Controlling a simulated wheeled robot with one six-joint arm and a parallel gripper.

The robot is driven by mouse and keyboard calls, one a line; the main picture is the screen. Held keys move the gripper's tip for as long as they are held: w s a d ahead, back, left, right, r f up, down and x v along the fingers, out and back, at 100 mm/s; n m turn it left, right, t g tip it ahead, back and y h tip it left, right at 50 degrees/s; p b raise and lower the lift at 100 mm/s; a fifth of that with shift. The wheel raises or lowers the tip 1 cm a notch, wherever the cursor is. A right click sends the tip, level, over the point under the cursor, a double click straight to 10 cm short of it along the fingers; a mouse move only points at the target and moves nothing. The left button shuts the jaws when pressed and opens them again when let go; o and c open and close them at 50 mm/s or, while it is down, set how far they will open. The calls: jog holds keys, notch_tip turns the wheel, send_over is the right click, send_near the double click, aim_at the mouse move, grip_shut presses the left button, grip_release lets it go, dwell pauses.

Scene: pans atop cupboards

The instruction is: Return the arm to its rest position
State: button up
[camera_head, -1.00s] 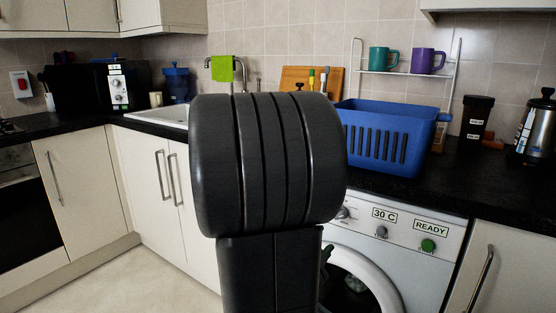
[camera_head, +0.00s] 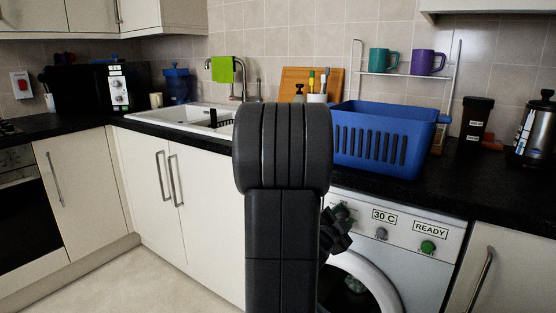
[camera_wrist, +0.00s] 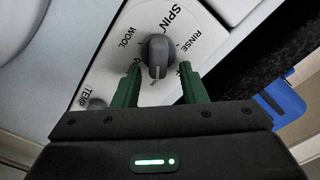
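My arm (camera_head: 283,205) stands upright in the middle of the head view, its links folded in front of the washing machine (camera_head: 400,238). A dark part of my wrist juts out to its right, by the machine's panel. In the wrist view my gripper (camera_wrist: 159,84) is open, with its two green fingers apart and nothing held. A grey dial knob (camera_wrist: 158,55) on the white panel shows beyond and between the fingertips. I cannot tell how far the fingers are from it. My arm hides part of the machine in the head view.
A blue basket (camera_head: 375,138) stands on the black counter (camera_head: 470,185) above the machine. The sink (camera_head: 190,117) is left of it, and a kettle (camera_head: 535,132) is at far right. The floor (camera_head: 150,280) is clear at left.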

jog(key=shift+w+a+r+n+p, duration=0.15)
jog(key=shift+r+n+p, duration=0.1)
jog(key=shift+n+p, duration=1.2)
jog(key=shift+a+r+n+p, duration=0.15)
jog(key=shift+n+p, duration=0.7)
jog(key=shift+p, duration=1.15)
jog(key=s+a+n+p, duration=0.4)
jog(key=s+a+p, duration=0.1)
jog(key=s+p, duration=0.1)
jog(key=shift+s+a+n+p, duration=0.3)
jog(key=shift+s+a+n, duration=0.1)
jog(key=shift+s, duration=0.2)
jog(key=shift+d, duration=0.1)
